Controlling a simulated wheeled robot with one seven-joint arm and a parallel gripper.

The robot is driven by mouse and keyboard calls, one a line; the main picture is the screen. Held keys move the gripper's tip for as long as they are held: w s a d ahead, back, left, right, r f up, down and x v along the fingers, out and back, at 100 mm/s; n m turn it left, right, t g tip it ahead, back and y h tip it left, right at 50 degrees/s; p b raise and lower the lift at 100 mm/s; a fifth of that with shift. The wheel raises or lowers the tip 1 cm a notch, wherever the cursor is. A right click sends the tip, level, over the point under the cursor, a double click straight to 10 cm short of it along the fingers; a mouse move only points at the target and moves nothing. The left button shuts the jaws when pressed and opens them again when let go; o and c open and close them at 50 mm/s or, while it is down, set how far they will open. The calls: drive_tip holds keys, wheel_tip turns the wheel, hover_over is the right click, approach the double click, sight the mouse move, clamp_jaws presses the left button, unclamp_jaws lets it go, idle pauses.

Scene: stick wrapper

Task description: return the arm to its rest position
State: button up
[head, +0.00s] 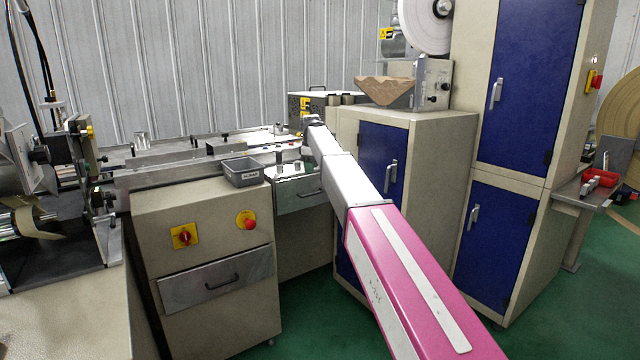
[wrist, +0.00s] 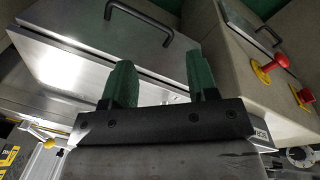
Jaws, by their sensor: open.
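My arm (head: 395,275), pink and white, reaches forward from the lower right of the head view toward the machine line. Its far end is near the metal drawer front beside the blue-doored cabinet; the fingers cannot be made out there. In the wrist view my gripper (wrist: 160,84) shows two green fingers spread apart with nothing between them. A metal drawer front with a dark bar handle (wrist: 140,22) lies beyond the fingers. I cannot tell the exact gap to it.
A grey bin (head: 243,172) sits on the beige cabinet (head: 205,215) left of my arm. The tall cabinet with blue doors (head: 480,235) stands close on the right. A brown bowl-like piece (head: 384,90) is on top of the lower cabinet. Green floor is free at the lower middle.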

drive_tip(key=s+d+f+m, duration=0.3)
drive_tip(key=s+d+f, duration=0.4)
drive_tip(key=s+f, duration=0.4)
drive_tip(key=s+d+f+m, duration=0.4)
drive_tip(key=s+d+f, duration=0.4)
drive_tip(key=f, duration=0.5)
drive_tip(key=s+d+f+m, duration=0.2)
drive_tip(key=s+f, duration=0.2)
drive_tip(key=s, duration=0.4)
drive_tip(key=s+d+f+m+g, duration=0.1)
drive_tip(key=s+d+f+m, duration=0.1)
drive_tip(key=s, duration=0.6)
drive_tip(key=s+d+f+m, duration=0.3)
drive_tip(key=s+f, duration=0.3)
drive_tip(key=s, duration=0.2)
drive_tip(key=shift+s+d+f, duration=0.2)
drive_tip(key=shift+s+f, duration=0.05)
drive_tip(key=shift+s, duration=0.1)
drive_tip(key=shift+c, duration=1)
drive_tip(key=shift+a, duration=0.15)
